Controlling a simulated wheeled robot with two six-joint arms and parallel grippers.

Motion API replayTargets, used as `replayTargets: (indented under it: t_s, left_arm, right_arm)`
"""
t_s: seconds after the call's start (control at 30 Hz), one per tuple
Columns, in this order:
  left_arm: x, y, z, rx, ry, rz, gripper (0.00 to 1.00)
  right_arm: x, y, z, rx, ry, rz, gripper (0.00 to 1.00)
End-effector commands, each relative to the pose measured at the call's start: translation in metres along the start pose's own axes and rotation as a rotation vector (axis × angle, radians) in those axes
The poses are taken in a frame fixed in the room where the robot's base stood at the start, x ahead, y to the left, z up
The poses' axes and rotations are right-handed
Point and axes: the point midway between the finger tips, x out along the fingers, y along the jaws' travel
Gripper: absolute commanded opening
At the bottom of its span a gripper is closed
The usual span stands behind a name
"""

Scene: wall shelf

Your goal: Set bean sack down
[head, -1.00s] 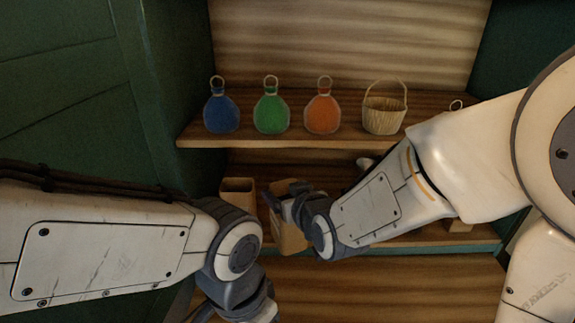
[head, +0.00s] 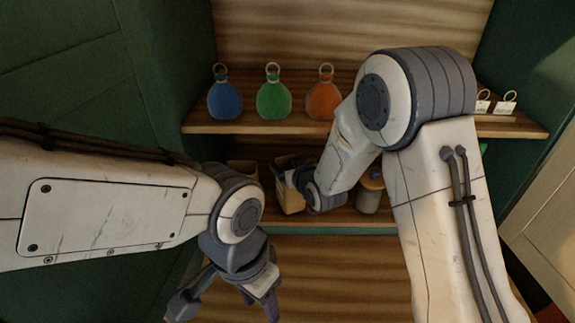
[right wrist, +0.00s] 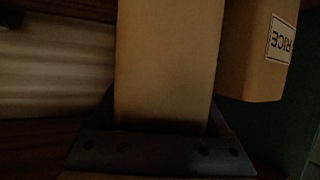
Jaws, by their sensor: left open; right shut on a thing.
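My right gripper (head: 296,178) is shut on a tan sack (head: 289,199) at the lower shelf (head: 330,217). I take this to be the bean sack; no label shows on it. In the right wrist view the sack (right wrist: 165,60) stands between the jaws. Whether its base touches the shelf I cannot tell. A similar tan sack labelled RICE (right wrist: 258,55) is beside it; in the head view a tan sack (head: 243,171) is partly hidden behind my left arm. My left gripper (head: 225,304) is open and empty, low in front of the shelves.
On the upper shelf (head: 245,127) stand a blue flask (head: 225,100), a green flask (head: 273,99) and an orange flask (head: 323,101). Two white tags (head: 505,107) are at its right. A jar (head: 369,196) stands right of the held sack, close to my right forearm.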

Motion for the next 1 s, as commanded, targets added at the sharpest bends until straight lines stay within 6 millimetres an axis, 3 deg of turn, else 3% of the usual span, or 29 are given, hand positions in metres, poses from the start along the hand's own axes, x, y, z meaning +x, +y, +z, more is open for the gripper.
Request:
replayTargets:
  t_s: [0.13, 0.53, 0.57, 0.6, 1.0]
  left_arm:
    - [-0.0088, 0.0006, -0.0005, 0.0, 0.0, 0.0, 0.5]
    - [-0.0025, 0.0002, -0.0002, 0.0, 0.0, 0.0, 0.5]
    - [-0.0027, 0.0002, -0.0001, 0.0, 0.0, 0.0, 0.5]
    - [-0.0039, 0.0003, -0.0002, 0.0, 0.0, 0.0, 0.5]
    - [-0.0055, 0.0004, -0.0005, 0.0, 0.0, 0.0, 0.5]
  right_arm:
    - [0.0061, 0.0015, 0.0049, 0.0, 0.003, 0.0, 0.0]
    - [0.0089, 0.0015, 0.0103, 0.0, 0.005, 0.0, 0.0]
    - [0.0087, 0.0015, 0.0115, 0.0, 0.001, 0.0, 0.85]
    - [0.0083, 0.0015, 0.0105, 0.0, 0.001, 0.0, 1.0]
    - [0.0013, 0.0017, 0.0076, 0.0, 0.002, 0.001, 1.0]
